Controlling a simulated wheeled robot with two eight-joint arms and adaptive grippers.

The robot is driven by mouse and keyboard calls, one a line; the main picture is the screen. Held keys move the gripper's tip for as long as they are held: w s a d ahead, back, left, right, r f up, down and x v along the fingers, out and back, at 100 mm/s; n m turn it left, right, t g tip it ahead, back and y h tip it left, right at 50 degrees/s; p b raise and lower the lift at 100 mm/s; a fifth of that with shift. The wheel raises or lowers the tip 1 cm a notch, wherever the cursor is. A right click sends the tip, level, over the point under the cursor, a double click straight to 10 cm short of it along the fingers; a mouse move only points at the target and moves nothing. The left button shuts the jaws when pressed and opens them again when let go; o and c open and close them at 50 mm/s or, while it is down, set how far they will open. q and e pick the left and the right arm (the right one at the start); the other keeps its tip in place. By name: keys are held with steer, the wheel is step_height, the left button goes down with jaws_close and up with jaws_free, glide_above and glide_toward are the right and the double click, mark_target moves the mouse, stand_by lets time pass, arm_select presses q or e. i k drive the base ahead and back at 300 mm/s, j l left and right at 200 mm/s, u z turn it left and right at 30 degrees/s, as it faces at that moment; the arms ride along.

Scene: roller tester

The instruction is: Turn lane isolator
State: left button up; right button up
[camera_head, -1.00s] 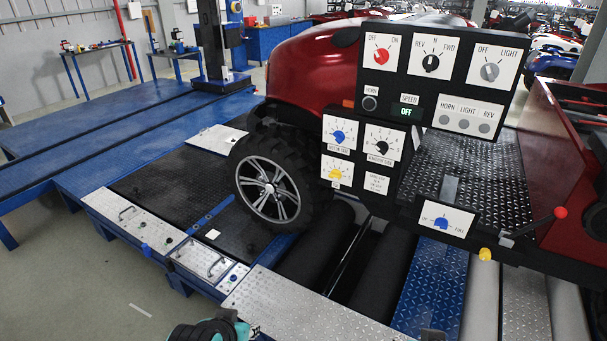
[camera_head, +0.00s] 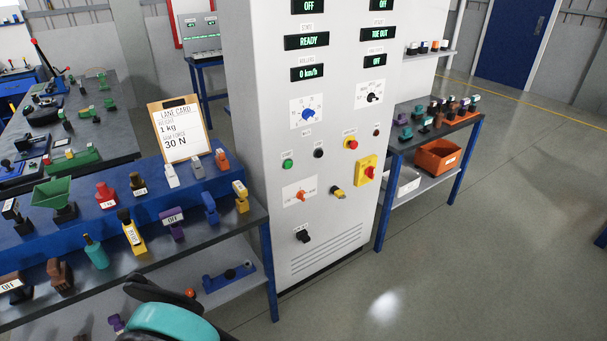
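A tall light-grey control cabinet (camera_head: 340,225) stands in the middle. Its lower front carries a yellow plate with a red rotary handle (camera_head: 366,171), an orange knob on a white label (camera_head: 301,195), a yellow-and-black knob (camera_head: 337,193) and a black knob (camera_head: 303,236). Their labels are too small to read, so I cannot tell which is the lane isolator. A teal and black part of my arm shows at the bottom left, in front of the bench and apart from the cabinet.
A bench (camera_head: 255,215) with several coloured handles and a lane card (camera_head: 180,130) stands left of the cabinet. A shelf table (camera_head: 425,135) with an orange bin (camera_head: 437,157) stands to the right. The floor (camera_head: 470,260) at front right is clear.

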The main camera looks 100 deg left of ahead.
mark_target(370, 172)
steer(key=u, duration=2.85)
steer(key=i+l+z, duration=0.35)
steer(key=i, duration=0.4)
steer(key=i+z, duration=0.35)
steer(key=i, duration=0.4)
steer(key=l, duration=0.05)
